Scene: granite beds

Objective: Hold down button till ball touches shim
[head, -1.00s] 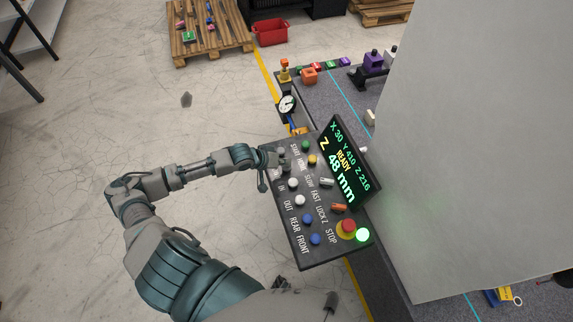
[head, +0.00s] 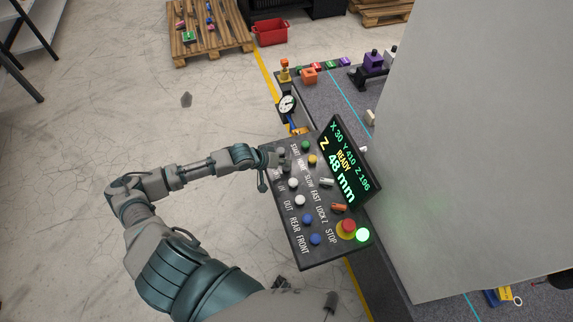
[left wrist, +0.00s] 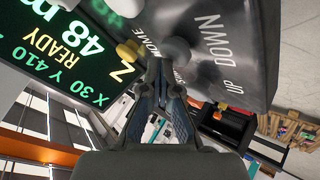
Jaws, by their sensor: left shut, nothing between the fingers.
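The dark control panel (head: 318,225) tilts up at the middle of the head view, with several coloured buttons. My left gripper (head: 283,163) is shut and empty, its fingertips at the panel's upper left buttons. In the left wrist view, the closed fingertips (left wrist: 165,68) meet a grey button (left wrist: 177,50) close to the DOWN and UP labels; actual contact is partly hidden. The display (head: 344,162) reads READY, X 30, Y 410, Z 196 and a large Z 48 mm. Neither the ball nor the shim can be made out. My right gripper is not in view.
A large grey machine body (head: 480,150) blocks the right side. A dial gauge (head: 287,104) stands on the granite bed's left edge.

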